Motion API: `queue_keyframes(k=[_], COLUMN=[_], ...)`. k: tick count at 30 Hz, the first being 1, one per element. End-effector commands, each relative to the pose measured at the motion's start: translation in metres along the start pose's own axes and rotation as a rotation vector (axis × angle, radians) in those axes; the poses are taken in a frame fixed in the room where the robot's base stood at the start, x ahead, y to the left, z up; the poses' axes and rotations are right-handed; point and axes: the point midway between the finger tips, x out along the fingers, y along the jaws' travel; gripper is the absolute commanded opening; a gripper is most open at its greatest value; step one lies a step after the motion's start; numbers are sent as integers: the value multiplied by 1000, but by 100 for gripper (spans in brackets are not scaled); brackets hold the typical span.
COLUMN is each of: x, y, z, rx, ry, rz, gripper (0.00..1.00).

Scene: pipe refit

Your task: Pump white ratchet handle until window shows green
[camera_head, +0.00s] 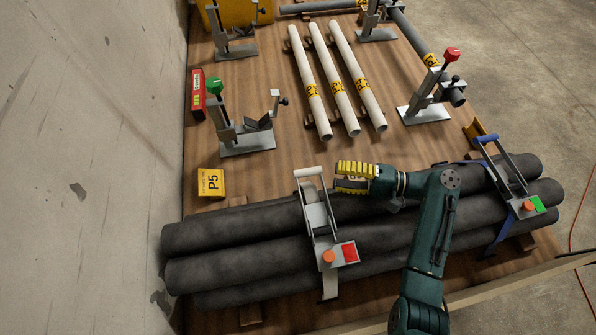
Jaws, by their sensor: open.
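The white ratchet sits on the left part of the dark pipe bundle, with a white strap (330,284) around the pipes. Its white handle (311,172) stands raised, with the crossbar grip at the top. The ratchet's window (350,251) shows red, beside an orange round button (328,257). My gripper (340,178), with yellow ribbed fingers, is just right of the handle, pointing left toward it. It is open and appears empty. A small gap shows between the fingers and the handle; whether they are level in depth is hard to tell.
The dark pipe bundle (215,272) fills the front. A blue-handled ratchet (487,141) on its right end shows a green window (539,203). White pipes (335,85), clamp stands (245,130) and a P5 sign (212,183) stand behind. A concrete wall (90,150) bounds the left.

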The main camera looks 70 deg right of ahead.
Motion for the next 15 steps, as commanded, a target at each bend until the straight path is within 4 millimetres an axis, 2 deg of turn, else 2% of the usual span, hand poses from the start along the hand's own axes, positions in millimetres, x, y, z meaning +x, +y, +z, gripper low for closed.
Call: queue_keyframes(k=[3, 9, 15], x=[31, 78, 105], y=[4, 4, 2], z=[1, 0, 0], rx=[-1, -2, -2], ry=[-7, -6, -1], rz=[1, 2, 1], gripper=[50, 50, 50])
